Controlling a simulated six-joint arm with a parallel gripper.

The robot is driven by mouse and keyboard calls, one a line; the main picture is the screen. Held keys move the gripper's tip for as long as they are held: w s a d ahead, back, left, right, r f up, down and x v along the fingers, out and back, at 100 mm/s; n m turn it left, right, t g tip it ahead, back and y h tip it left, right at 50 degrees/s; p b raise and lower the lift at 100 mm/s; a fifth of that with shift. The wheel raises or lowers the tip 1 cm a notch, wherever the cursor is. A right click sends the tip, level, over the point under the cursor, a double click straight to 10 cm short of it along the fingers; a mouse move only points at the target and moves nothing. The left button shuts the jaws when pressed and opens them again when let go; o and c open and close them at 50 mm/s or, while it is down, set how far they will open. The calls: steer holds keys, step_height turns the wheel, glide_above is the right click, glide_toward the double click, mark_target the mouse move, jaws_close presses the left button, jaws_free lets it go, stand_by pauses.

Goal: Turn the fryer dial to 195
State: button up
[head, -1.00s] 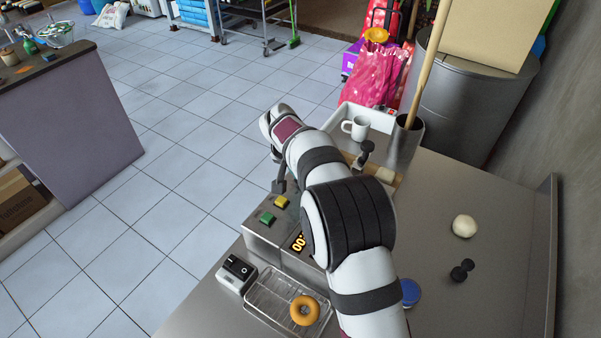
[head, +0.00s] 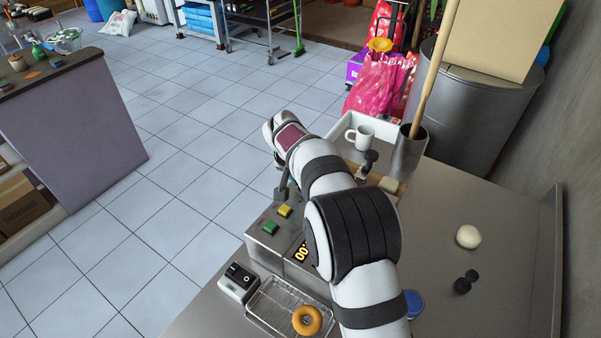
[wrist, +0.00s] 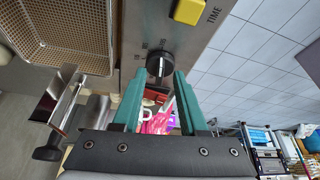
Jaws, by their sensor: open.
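The fryer dial (wrist: 159,65) is a round black knob with a light pointer line, on the metal front panel of the fryer (wrist: 182,45) in the wrist view. In the head view my gripper (head: 283,188) is at the fryer's far end, and my arm hides the dial.
A yellow button (wrist: 189,10) marked TIME is beside the dial. A green button (head: 270,228) and a lit display (head: 301,252) are on the fryer's top. A wire basket (wrist: 62,30) is close by. A doughnut (head: 307,320) lies on a rack (head: 268,306).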

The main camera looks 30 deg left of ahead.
steer(key=v, duration=1.5)
steer(key=s+d+r+m+g, duration=0.1)
steer(key=s+d+m, duration=0.1)
steer(key=d, duration=1)
steer(key=s+d+r+m+g, duration=0.1)
steer(key=s+d, duration=0.2)
steer(key=d, duration=0.8)
steer(key=s+d+f+m+g, duration=0.1)
steer(key=s+d+f+m, duration=0.1)
steer(key=s+d, duration=0.4)
steer(key=s+d+f+m+g+y, duration=0.1)
steer(key=s+d+f, duration=0.4)
steer(key=s, duration=0.8)
steer(key=shift+d+m+g, duration=0.3)
steer(key=shift+d+m, duration=0.25)
steer(key=shift+m, duration=0.25)
steer(key=shift+f, duration=0.15)
